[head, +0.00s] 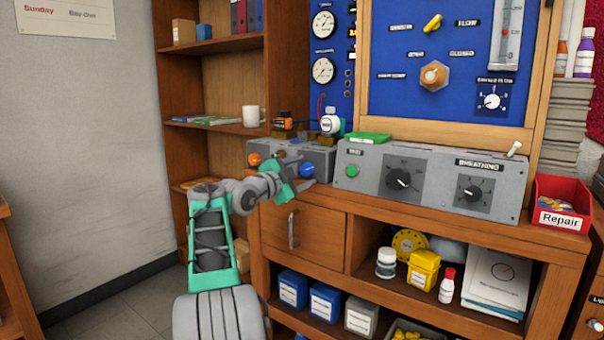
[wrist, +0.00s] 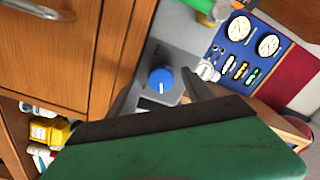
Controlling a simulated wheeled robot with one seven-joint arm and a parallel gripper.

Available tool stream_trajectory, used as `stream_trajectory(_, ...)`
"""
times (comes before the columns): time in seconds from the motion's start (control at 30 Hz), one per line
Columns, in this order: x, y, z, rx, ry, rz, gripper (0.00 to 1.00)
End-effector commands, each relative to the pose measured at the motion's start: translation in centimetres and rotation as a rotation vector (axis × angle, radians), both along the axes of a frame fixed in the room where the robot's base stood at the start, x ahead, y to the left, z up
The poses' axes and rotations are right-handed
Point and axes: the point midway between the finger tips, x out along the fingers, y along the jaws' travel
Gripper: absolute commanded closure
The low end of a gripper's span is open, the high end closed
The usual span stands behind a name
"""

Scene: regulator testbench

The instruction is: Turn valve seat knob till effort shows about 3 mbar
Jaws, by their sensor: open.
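A grey box (head: 322,156) on the bench top carries an orange knob (head: 254,159) at left and a blue knob (head: 306,170) at right. I cannot read which one is labelled valve seat. My gripper (head: 299,173) is open at the box's front, close to the blue knob. In the wrist view the blue knob (wrist: 161,79) with a white pointer mark lies ahead between the fingers; contact cannot be told. Two white dial gauges, an upper one (head: 323,24) and a lower one (head: 323,70), sit on the blue panel; their readings and the effort label are too small to read.
A wide grey console (head: 430,178) with black dials and a green button stands right of the box. A green book (head: 369,138) lies on it. A red Repair bin (head: 561,205) is at far right. A cupboard door (head: 303,235) is below the box.

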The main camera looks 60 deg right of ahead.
Motion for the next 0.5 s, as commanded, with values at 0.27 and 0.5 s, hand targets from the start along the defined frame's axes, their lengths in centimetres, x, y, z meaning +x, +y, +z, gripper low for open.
stream_trajectory(0.27,0.7,3.4,0.3,-0.001,0.0,0.004,0.41)
stream_trajectory(0.5,1.2,7.3,0.1,0.0,0.0,0.002,0.41)
